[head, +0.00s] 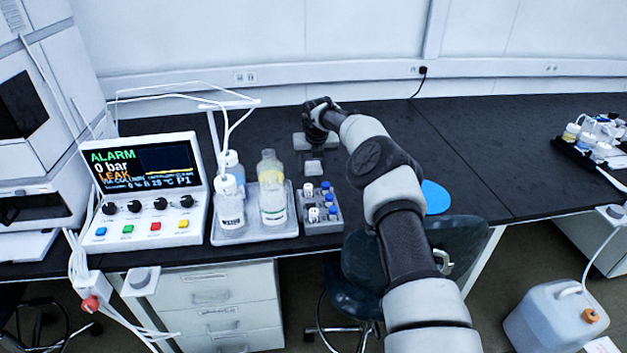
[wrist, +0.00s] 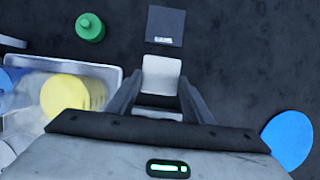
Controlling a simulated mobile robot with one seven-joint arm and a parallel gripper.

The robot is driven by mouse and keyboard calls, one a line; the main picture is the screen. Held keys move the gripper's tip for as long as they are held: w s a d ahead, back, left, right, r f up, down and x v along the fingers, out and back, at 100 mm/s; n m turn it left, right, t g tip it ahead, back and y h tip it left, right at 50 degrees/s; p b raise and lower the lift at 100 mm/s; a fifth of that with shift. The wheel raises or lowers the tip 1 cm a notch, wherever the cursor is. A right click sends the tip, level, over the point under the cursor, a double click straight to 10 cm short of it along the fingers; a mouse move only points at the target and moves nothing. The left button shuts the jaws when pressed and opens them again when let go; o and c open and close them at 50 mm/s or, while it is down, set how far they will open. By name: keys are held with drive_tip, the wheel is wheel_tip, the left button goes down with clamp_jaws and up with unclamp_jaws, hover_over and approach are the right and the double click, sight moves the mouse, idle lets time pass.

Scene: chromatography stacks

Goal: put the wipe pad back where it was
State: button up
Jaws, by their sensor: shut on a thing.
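The wipe pad (wrist: 161,75), a small white block, is between the fingers of my gripper (wrist: 158,95) in the wrist view. My gripper is shut on it. In the head view my gripper (head: 313,158) is over the black bench, behind the vial rack and right of the bottle tray. A dark grey square (wrist: 165,26) with a small white label lies just beyond the pad in the wrist view. Whether the pad touches the bench cannot be told.
A tray (head: 252,236) with several bottles stands left of my gripper. A vial rack (head: 321,222) with blue and white caps stands in front. A blue disc (head: 436,197) lies right. A green-capped item (wrist: 90,27) is at upper left.

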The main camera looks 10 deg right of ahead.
sight(314, 170)
drive_tip(key=shift+f+b, duration=0.3)
drive_tip(key=shift+f, duration=2.35)
drive_tip(key=shift+f, duration=0.2)
drive_tip(key=o, duration=1)
drive_tip(key=shift+r, duration=0.1)
drive_tip(key=shift+r, duration=0.55)
drive_tip(key=p+v, duration=0.1)
drive_tip(key=v, duration=1)
drive_tip(key=shift+s+p, duration=0.25)
drive_tip(key=shift+p, duration=0.15)
